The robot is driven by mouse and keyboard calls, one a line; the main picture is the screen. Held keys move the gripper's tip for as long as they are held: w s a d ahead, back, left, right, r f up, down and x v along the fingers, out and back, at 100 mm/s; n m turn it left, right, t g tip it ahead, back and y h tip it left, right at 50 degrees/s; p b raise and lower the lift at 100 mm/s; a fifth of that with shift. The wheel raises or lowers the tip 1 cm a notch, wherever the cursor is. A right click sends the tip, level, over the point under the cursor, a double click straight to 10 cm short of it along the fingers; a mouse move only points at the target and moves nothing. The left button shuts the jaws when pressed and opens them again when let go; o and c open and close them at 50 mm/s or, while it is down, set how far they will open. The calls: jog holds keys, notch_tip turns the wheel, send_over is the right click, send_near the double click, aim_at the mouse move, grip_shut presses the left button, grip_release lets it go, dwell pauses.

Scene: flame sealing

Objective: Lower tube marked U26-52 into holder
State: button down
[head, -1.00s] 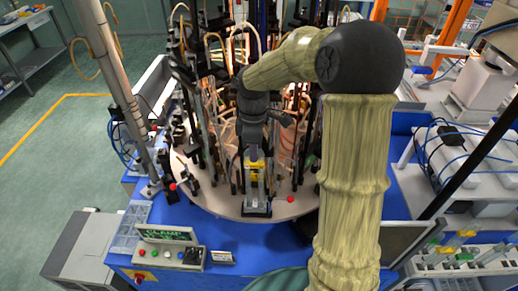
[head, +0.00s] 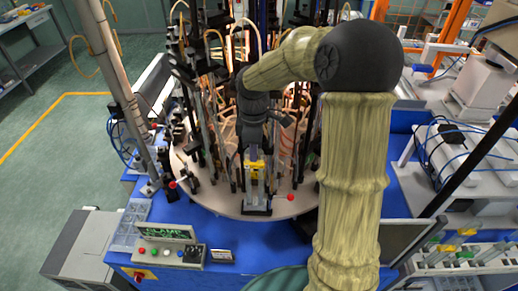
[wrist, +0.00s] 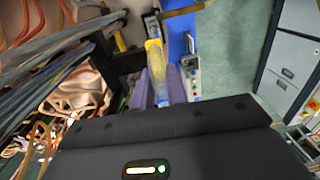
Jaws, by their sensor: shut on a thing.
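My gripper (head: 256,162) points down at the front edge of the round table and is shut on a slim tube. The tube (wrist: 156,62) shows in the wrist view between the two purple-grey fingers, with a yellow part at its end. Its marking cannot be read. In the head view, yellow shows just at the fingertips. A dark upright holder (head: 256,208) stands directly below on the table's front edge. Whether the tube's lower end touches or enters the holder cannot be told, as the parts overlap.
The round table (head: 225,203) carries several posts, hoses and glowing glass parts close behind and beside my gripper. A red ball (head: 291,197) sits just right of the holder. A control panel (head: 165,254) with a small display stands at the front left.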

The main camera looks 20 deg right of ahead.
jog(key=shift+f+b, duration=0.4)
jog(key=shift+f, duration=0.35)
jog(key=c, duration=1.3)
grip_release()
jog(key=shift+w, duration=0.1)
jog(key=shift+w+r+p, duration=0.1)
jog(key=shift+r+p, duration=2.1)
jog(key=shift+r, duration=0.1)
jog(key=shift+r, duration=0.1)
